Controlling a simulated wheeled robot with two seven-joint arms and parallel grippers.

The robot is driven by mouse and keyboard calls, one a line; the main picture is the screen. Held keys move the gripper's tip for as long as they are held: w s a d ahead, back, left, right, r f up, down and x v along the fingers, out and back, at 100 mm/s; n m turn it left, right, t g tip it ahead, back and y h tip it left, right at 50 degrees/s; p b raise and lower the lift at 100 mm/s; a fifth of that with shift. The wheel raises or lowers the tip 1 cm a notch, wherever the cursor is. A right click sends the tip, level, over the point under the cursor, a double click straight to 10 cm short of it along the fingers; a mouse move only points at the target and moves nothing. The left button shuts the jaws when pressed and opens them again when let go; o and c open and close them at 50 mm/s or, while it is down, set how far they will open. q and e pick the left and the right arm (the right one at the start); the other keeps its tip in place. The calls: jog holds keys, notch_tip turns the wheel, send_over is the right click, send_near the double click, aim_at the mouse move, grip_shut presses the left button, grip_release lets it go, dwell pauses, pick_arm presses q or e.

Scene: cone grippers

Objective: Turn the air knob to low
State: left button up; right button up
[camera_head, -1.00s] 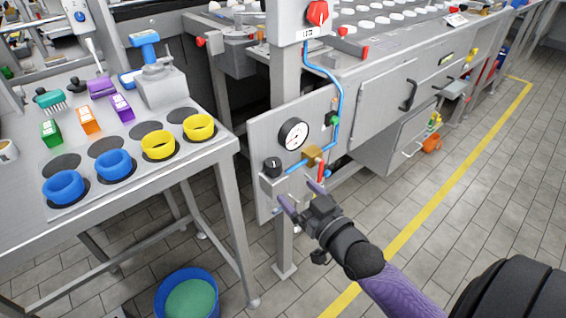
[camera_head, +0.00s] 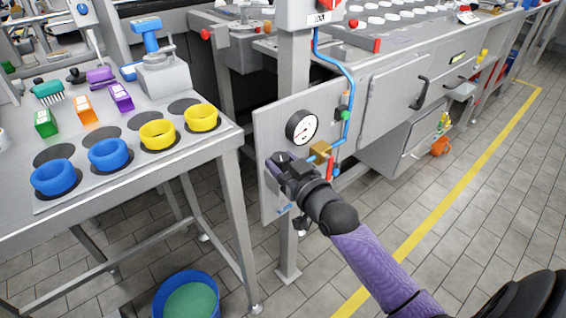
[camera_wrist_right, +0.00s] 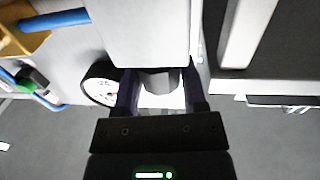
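The air knob (camera_head: 283,157) is a small black knob on the grey box at the left side of the gauge panel. My right gripper (camera_head: 277,166) is at this knob and covers much of it in the head view. In the right wrist view the dark knob (camera_wrist_right: 161,80) lies between the two fingers of my right gripper (camera_wrist_right: 162,88). The fingers are very near its sides; whether they press on it I cannot tell. The knob's pointer and its markings cannot be read. My left gripper is not in view.
A round pressure gauge (camera_head: 302,127) is right above the knob. A brass fitting (camera_head: 320,151), a red lever (camera_head: 330,168) and a blue hose (camera_head: 349,93) are close on the right. A table (camera_head: 128,177) with blue and yellow rings stands left; a blue bucket (camera_head: 160,312) is on the floor.

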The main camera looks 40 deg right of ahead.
grip_shut()
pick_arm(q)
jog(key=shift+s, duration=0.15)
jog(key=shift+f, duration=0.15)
pick_arm(e)
jog(key=shift+f, duration=0.1)
jog(key=n+y+b, duration=0.2)
jog(key=shift+d+f+y, duration=0.15)
jog(key=shift+f+y, duration=0.05)
jog(key=shift+y, duration=0.2)
jog(key=n+g+y+b, duration=0.1)
jog(key=y+b, duration=0.1)
jog(key=b, duration=0.1)
jog(key=n+y+b, duration=0.2)
jog(key=y+b, duration=0.1)
jog(key=b, duration=0.1)
jog(key=shift+d+f+g, duration=0.1)
jog(key=shift+f+g, duration=0.05)
jog(key=shift+g, duration=0.25)
jog(key=shift+r+n+y+b, duration=0.3)
jog(key=shift+n+y+b, duration=0.2)
jog(key=shift+y+b, duration=0.15)
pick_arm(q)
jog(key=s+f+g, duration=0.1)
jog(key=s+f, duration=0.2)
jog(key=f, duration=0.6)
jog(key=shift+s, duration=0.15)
